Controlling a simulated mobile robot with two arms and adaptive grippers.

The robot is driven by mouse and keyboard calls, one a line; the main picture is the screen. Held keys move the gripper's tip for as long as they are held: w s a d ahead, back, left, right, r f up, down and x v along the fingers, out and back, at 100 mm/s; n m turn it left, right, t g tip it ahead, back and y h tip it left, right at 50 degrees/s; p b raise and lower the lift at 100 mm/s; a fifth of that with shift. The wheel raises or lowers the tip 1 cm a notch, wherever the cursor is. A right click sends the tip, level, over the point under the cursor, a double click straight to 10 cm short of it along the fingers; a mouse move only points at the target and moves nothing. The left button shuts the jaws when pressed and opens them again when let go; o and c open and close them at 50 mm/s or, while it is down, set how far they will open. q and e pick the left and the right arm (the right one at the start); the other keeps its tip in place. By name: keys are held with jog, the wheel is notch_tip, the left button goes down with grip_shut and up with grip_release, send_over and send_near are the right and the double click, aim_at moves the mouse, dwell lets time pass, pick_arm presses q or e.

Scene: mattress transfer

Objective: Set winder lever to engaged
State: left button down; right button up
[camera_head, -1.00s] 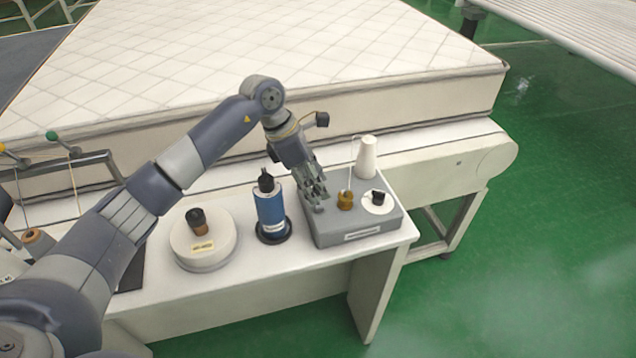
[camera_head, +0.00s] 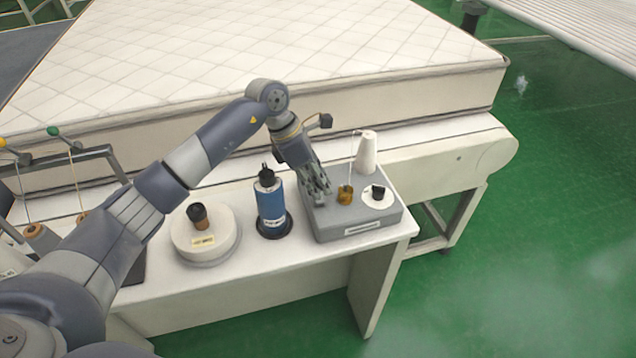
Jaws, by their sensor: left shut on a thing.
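The winder (camera_head: 357,230) is a grey box at the right end of the white table. On top it carries a brass-coloured bobbin (camera_head: 345,195), a white disc with a black knob (camera_head: 378,193), and a white thread cone (camera_head: 367,152) stands at its back. My left gripper (camera_head: 321,198) reaches down onto the left part of the winder's top, left of the bobbin. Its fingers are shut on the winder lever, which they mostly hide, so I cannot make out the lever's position. My right gripper is not in view.
A blue cylinder (camera_head: 270,207) with a black top stands close left of the winder. Left of it is a round white base (camera_head: 205,240) with a black-topped knob. A quilted mattress (camera_head: 250,60) lies behind the table (camera_head: 270,285). Green floor is clear at right.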

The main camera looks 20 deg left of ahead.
pick_arm(q)
jog(key=shift+w+a+f+g+h+b, duration=0.2)
jog(key=shift+w+f+g+h+b, duration=0.25)
jog(key=shift+b, duration=0.45)
jog(key=shift+a+r+g+h+b, duration=0.1)
jog(key=shift+r+g+h+b, duration=0.2)
jog(key=shift+g, duration=0.15)
jog(key=c, duration=1.5)
grip_release()
jog(key=shift+o, duration=0.2)
jog(key=v, duration=1.2)
